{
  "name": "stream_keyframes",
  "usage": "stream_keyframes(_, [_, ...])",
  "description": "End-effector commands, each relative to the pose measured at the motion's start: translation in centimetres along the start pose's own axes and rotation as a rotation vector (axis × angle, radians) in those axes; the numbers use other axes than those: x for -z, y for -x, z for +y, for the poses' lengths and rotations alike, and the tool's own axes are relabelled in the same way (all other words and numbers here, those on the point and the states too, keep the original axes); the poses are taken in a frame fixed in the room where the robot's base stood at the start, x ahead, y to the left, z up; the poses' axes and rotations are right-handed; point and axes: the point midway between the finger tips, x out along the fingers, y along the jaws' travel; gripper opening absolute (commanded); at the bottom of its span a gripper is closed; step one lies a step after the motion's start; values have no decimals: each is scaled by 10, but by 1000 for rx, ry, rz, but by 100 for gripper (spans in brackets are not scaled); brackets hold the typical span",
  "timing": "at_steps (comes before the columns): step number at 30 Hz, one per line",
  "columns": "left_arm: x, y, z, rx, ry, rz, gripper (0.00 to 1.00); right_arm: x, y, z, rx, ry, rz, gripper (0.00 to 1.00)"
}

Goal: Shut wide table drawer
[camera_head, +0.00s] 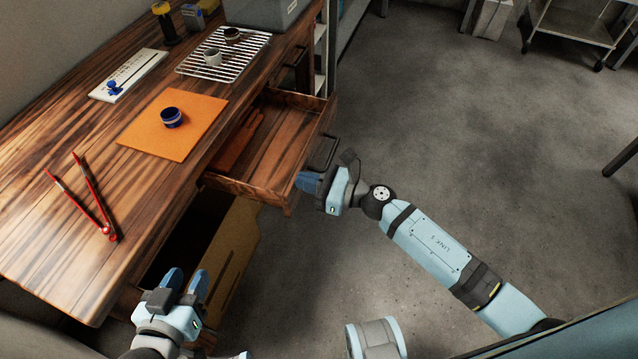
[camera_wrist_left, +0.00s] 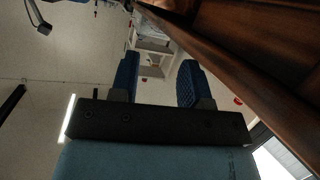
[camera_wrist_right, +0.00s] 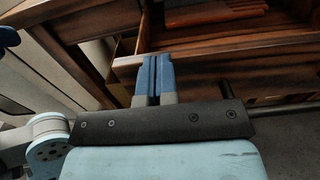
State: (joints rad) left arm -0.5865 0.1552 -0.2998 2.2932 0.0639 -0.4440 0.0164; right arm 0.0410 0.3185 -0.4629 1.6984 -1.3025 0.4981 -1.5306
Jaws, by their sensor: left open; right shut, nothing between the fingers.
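The wide table drawer (camera_head: 283,148) is pulled out from the wooden table (camera_head: 60,225) in the head view. Its front carries a dark handle (camera_head: 323,152). My right gripper (camera_head: 306,182) is shut and empty at the near end of the drawer front, just below the handle. In the right wrist view its fingertips (camera_wrist_right: 155,62) overlap the drawer's wooden edge (camera_wrist_right: 240,46); I cannot tell whether they touch. My left gripper (camera_head: 186,284) is open and empty beside the table's near edge, low and left of the drawer. The left wrist view shows nothing between its fingers.

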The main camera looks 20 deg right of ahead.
Motion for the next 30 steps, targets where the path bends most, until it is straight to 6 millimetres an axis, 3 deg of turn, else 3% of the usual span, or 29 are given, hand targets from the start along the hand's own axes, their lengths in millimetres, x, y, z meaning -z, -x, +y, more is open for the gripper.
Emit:
stream_keyframes(9, [9, -3, 5, -20, 7, 65, 43, 0, -83, 0, -2, 4, -3, 0])
stream_keyframes(18, [39, -5, 18, -65, 26, 199, 43, 1, -149, 0, -1, 3, -2, 0])
stream_keyframes(24, [56, -4, 26, -91, 33, 273, 43, 1, -176, 0, -1, 3, -1, 0])
stream_keyframes(30, [62, -2, 28, -102, 34, 302, 43, 0, -187, 0, -1, 1, 0, 0])
